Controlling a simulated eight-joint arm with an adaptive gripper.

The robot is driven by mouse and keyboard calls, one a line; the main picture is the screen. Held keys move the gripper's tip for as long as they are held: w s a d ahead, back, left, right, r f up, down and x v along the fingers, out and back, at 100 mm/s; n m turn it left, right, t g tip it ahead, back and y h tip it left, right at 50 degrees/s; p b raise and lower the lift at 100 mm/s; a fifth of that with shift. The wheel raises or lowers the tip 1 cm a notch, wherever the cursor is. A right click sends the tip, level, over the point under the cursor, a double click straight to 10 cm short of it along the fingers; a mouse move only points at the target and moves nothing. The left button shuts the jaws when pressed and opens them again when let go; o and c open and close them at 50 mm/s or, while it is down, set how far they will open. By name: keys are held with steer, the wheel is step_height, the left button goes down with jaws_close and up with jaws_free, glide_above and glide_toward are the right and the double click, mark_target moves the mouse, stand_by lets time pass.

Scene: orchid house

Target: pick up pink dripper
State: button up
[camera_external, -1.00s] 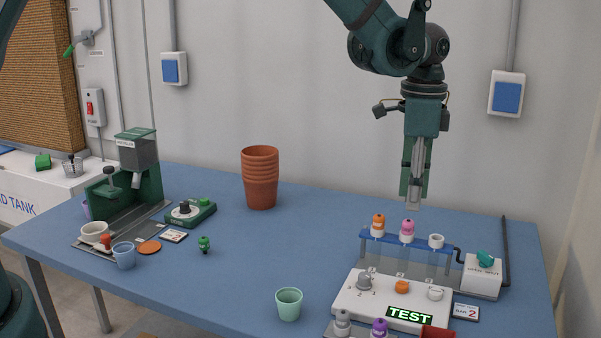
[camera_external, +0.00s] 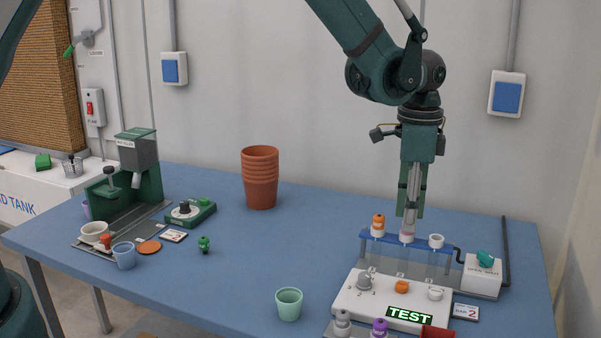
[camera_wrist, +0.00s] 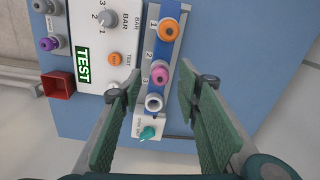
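The pink dripper (camera_wrist: 159,76) sits in the middle position of a blue-topped rack, between the orange dripper (camera_wrist: 169,30) and an empty white-rimmed holder (camera_wrist: 154,103). In the external view the orange dripper (camera_external: 378,222) stands to its left. The pink dripper's white lower part (camera_external: 407,238) shows below my fingers, its pink top mostly covered. My gripper (camera_external: 409,217) points down over it. In the wrist view my gripper (camera_wrist: 165,88) is open, its two green fingers apart on either side of the dripper's line. I cannot tell whether a finger touches it.
A white test box (camera_external: 380,300) with knobs stands in front of the rack. A white box with a teal knob (camera_external: 486,259) is at the rack's right end. A mint cup (camera_external: 289,304) stands to the left, and terracotta pots (camera_external: 260,178) stand farther back.

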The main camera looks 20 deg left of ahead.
steer(key=shift+f, duration=0.9)
steer(key=shift+c, duration=0.2)
steer(key=c, duration=0.7)
